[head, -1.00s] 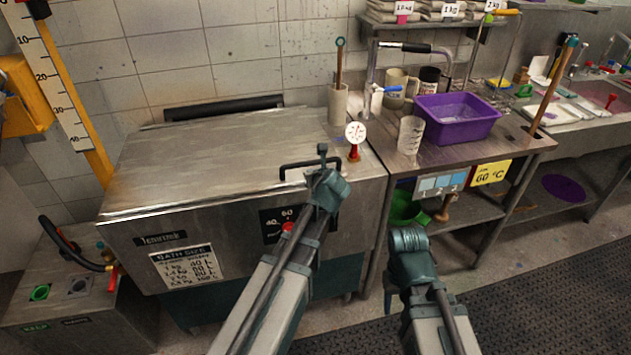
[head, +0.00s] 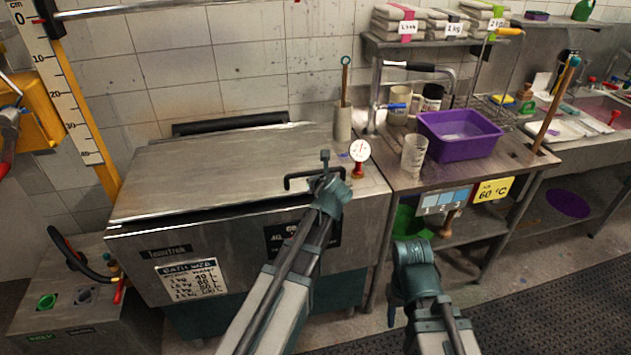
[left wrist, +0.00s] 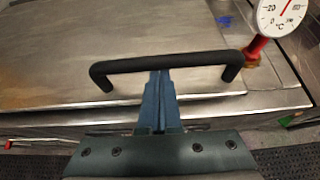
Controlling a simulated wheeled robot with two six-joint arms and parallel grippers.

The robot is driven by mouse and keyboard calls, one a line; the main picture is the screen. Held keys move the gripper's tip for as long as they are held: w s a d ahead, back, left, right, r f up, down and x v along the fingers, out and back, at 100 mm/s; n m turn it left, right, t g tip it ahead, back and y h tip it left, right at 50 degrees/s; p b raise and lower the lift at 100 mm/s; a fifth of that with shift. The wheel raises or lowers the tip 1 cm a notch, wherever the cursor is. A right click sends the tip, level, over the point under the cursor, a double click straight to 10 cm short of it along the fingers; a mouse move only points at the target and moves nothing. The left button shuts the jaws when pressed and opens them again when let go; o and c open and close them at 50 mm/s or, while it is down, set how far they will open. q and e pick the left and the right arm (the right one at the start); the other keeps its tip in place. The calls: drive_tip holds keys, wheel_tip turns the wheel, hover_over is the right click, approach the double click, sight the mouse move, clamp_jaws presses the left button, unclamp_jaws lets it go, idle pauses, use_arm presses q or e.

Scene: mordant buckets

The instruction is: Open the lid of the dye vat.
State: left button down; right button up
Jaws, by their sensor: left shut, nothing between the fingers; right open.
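The dye vat (head: 220,250) is a steel box with a flat steel lid (head: 220,165). A dark gap shows under the lid's front edge, so the lid is slightly raised. The black bar handle (head: 300,180) is at the lid's front right; it also shows in the left wrist view (left wrist: 190,62). My left gripper (head: 325,168) is at the handle with its fingers (left wrist: 158,100) shut and empty. The bar crosses over the fingers and hides their tips; the fingers pass beneath it. My right gripper (head: 412,255) is open and empty, in front of the bench.
A dial thermometer (head: 359,153) stands beside the handle, and a cylinder holding a stick (head: 343,122) stands behind it. The bench at right carries a purple basin (head: 460,138) and a beaker (head: 413,155). A yellow-framed scale (head: 60,85) stands at left.

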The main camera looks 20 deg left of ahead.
use_arm(q)
drive_tip(key=w+a+r+p, duration=0.2)
drive_tip(key=w+r+p, duration=0.2)
drive_tip(key=r+p, duration=0.65)
drive_tip(key=w+a+r+p, duration=0.2)
drive_tip(key=w+r+p, duration=0.1)
drive_tip(key=r+p, duration=0.7)
drive_tip(key=w+a+r+p, duration=0.4)
drive_tip(key=w+r+p, duration=0.2)
drive_tip(key=w+r, duration=0.1)
drive_tip(key=w+a+r+p, duration=0.5)
drive_tip(key=w+r+p, duration=0.2)
drive_tip(key=shift+w+r, duration=0.15)
drive_tip(key=shift+r, duration=0.15)
drive_tip(key=s+d, duration=0.3)
drive_tip(key=s, duration=0.3)
drive_tip(key=s+d+r+p, duration=0.1)
drive_tip(key=s+d, duration=0.3)
drive_tip(key=s, duration=0.2)
drive_tip(key=shift+s+d+r, duration=0.25)
drive_tip(key=shift+d, duration=0.05)
